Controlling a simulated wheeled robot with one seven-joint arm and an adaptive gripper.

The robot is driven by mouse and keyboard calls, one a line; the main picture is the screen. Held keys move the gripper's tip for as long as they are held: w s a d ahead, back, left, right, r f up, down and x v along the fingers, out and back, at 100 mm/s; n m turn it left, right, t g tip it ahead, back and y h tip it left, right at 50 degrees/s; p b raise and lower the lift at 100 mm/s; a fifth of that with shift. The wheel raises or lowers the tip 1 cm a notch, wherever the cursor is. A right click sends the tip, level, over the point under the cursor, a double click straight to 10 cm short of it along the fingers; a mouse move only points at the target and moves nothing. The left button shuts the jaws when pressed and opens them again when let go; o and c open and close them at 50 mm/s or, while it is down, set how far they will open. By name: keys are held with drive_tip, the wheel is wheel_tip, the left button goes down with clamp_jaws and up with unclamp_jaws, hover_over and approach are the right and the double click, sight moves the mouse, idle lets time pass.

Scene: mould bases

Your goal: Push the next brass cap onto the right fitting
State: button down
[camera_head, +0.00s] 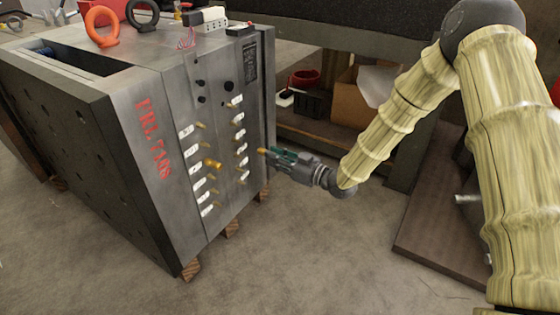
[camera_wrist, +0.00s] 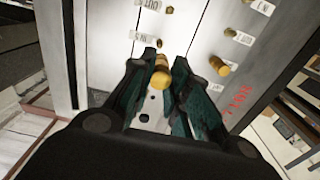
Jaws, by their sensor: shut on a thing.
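My gripper (camera_head: 268,152) is shut on a brass cap (camera_wrist: 161,72), held between the green-padded fingertips in the wrist view. In the head view the cap shows as a small brass tip (camera_head: 261,150) at the front of the fingers, apart from the right column of fittings. The steel mould base (camera_head: 172,95) bears two columns of small brass fittings with white labels. A larger brass cap (camera_head: 212,163) sits on a fitting in the left column; it also shows in the wrist view (camera_wrist: 219,66). A bare fitting (camera_wrist: 160,43) shows just beyond the held cap.
Red lettering (camera_head: 153,138) marks the mould base's face. An orange lifting ring (camera_head: 102,26) and a black ring stand on top. The floor in front is clear.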

drive_tip(key=shift+b+x, duration=0.55)
drive_tip(key=shift+x, duration=1.4)
drive_tip(key=shift+p+x, duration=0.3)
drive_tip(key=shift+x, duration=1.3)
drive_tip(key=shift+p+x, duration=0.9)
drive_tip(key=shift+x, duration=0.85)
drive_tip(key=c, duration=0.9)
unclamp_jaws()
drive_tip(key=shift+s+d, duration=0.1)
drive_tip(key=shift+d, duration=0.05)
drive_tip(key=shift+p+v, duration=1.35)
drive_tip(key=shift+v, duration=2)
